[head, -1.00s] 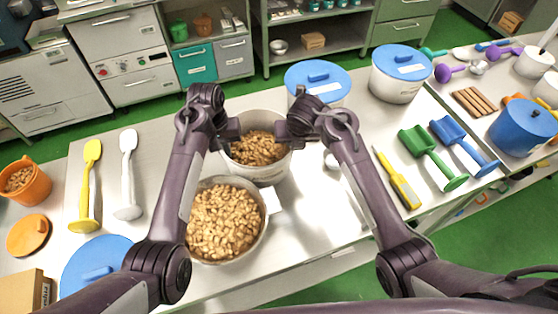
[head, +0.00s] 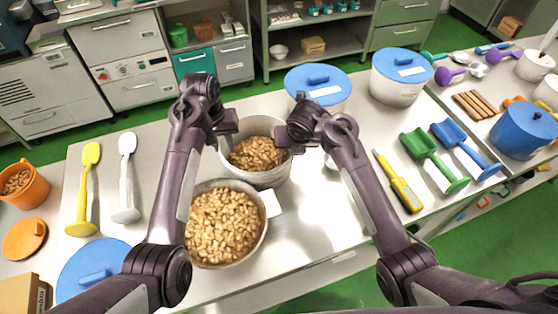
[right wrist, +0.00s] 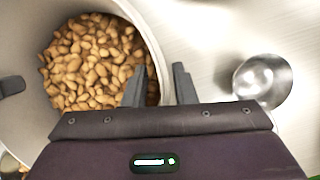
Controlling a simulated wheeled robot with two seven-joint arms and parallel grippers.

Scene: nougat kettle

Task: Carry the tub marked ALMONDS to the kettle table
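A white tub of brown almonds (head: 257,153) stands open on the steel table between my two grippers in the head view; its marking is not visible. It also fills the left of the right wrist view (right wrist: 92,62). My right gripper (right wrist: 160,84) has its fingers on either side of the tub's rim, one inside above the nuts and one outside, with a gap between them. My left gripper (head: 233,130) is at the opposite, left side of the rim; its finger state is hard to make out. Which table is the kettle table is not clear.
A tub of pale nuts (head: 222,224) stands close in front. Blue-lidded tubs (head: 317,82) stand behind. A metal scoop (right wrist: 263,80) lies right of the almonds. A yellow-handled tool (head: 399,182) and green scoop (head: 434,160) lie farther right.

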